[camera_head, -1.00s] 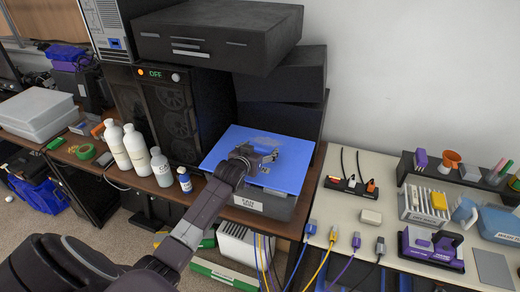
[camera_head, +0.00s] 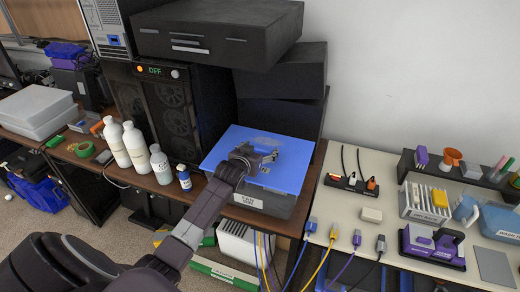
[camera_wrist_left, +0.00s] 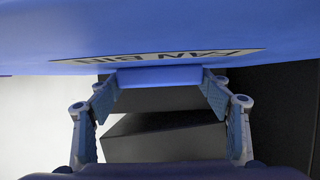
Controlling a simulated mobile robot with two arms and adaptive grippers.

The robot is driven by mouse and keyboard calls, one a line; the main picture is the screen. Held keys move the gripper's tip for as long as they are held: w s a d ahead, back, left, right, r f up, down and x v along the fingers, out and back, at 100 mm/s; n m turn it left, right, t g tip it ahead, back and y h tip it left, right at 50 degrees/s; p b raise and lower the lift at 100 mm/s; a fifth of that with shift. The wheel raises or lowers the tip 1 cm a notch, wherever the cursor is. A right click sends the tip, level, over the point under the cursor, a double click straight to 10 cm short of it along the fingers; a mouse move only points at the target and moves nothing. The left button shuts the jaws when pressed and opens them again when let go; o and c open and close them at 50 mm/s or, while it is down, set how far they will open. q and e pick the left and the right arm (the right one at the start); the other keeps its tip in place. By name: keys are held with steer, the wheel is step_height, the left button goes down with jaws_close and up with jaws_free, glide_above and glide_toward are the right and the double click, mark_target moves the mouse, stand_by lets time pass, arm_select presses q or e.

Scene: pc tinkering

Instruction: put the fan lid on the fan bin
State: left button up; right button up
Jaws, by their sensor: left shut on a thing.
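The fan lid (camera_head: 295,166) is a flat blue panel above the dark grey fan bin (camera_head: 282,208), whose white front label shows. In the head view it covers the bin's top; I cannot tell whether it touches the rim all round. My left gripper (camera_head: 266,156) is over the middle of the lid and shut on it. In the left wrist view the gripper (camera_wrist_left: 160,78) has its two fingers on either side of a blue part of the lid (camera_wrist_left: 200,20), and the lid's printed label shows upside down. The bin's inside is hidden. My right gripper is not in view.
A black PC tower (camera_head: 170,110) stands left of the bin, with stacked black boxes (camera_head: 220,38) behind. White bottles (camera_head: 135,146) and a small blue bottle (camera_head: 184,178) stand to the left. A pale table (camera_head: 385,215) with cables and tools is at right.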

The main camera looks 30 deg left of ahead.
arm_select(q)
steer(key=shift+f, duration=0.35)
steer(key=o, duration=1.1)
steer(key=o, duration=0.6)
